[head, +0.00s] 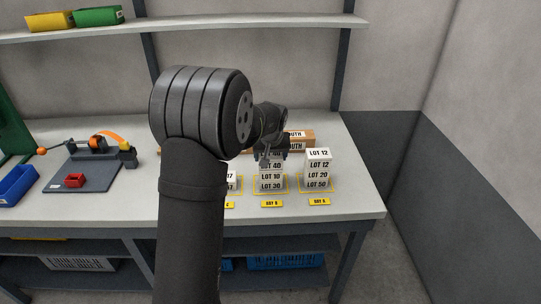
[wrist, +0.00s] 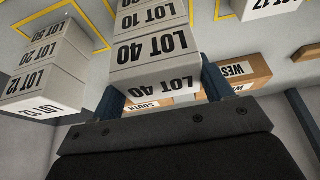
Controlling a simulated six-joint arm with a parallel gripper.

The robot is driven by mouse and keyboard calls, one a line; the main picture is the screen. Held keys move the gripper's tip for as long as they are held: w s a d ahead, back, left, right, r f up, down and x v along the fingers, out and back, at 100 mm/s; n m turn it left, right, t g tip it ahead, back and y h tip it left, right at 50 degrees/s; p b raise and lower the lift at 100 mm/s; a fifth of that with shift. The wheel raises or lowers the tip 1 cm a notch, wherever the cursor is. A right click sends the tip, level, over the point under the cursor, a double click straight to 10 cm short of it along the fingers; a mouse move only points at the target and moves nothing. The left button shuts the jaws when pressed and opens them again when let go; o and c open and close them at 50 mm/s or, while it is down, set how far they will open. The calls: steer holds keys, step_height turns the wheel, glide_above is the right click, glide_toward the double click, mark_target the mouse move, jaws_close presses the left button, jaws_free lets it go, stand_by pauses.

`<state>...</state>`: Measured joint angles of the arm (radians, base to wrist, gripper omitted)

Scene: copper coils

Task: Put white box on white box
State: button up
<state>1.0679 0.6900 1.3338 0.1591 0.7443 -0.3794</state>
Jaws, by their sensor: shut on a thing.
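White boxes with LOT labels stand in stacks in yellow-outlined bays. My gripper (head: 271,156) is over the middle stack, shut on its top white LOT 40 box (wrist: 155,78). In the wrist view the dark fingers sit on either side of that box. I cannot tell whether the held box touches the one below. My arm partly hides the left LOT 17 stack (head: 232,181).
Brown cartons (head: 299,140) marked SOUTH and WEST (wrist: 246,68) stand behind the stacks. Yellow tags (head: 272,204) lie along the front of the bench (head: 345,200).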

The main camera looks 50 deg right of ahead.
steer(key=o, duration=1.1)
steer(key=shift+f, duration=0.1)
steer(key=shift+c, duration=0.2)
steer(key=v, duration=1.2)
steer(key=x, duration=1.2)
step_height(320, 180, up, 2)
steer(key=shift+r, duration=0.6)
steer(key=shift+f, duration=0.1)
